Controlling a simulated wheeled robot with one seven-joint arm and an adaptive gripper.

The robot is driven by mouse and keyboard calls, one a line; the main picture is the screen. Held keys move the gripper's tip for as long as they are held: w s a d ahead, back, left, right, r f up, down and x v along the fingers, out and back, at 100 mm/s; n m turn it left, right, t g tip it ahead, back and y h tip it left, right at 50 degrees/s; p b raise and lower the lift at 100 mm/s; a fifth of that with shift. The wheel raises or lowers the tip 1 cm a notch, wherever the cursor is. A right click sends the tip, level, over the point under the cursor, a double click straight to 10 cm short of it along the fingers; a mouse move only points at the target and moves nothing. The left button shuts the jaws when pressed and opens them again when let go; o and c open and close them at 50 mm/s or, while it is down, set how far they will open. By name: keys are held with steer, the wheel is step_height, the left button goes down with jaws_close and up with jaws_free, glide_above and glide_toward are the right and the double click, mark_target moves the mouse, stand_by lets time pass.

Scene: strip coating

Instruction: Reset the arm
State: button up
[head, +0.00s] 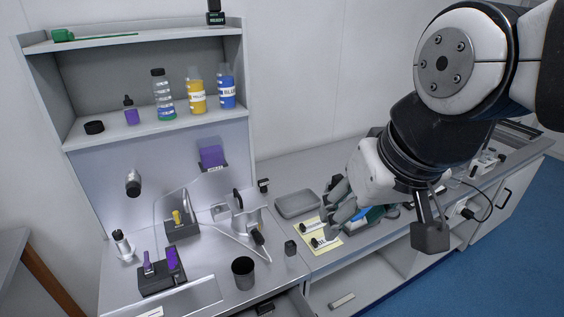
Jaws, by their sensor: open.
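My arm reaches in from the upper right in the head view. My gripper (340,207) is open and empty, and its grey fingers hang above the right-hand worktop. It is above and beside a yellow sheet (327,246) with small dark items and white labels on it. A blue and green item (362,213) shows just behind and below the fingers, partly hidden by them. I cannot tell whether the fingers touch anything.
A grey tray (297,204) lies left of my gripper. Bottles, yellow (196,96) and blue (227,92), stand on the shelf (150,126). An open drawer (268,304) is at the front.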

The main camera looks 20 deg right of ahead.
steer(key=shift+s+d+n, duration=0.15)
steer(key=shift+s+n, duration=0.35)
steer(key=shift+s, duration=0.5)
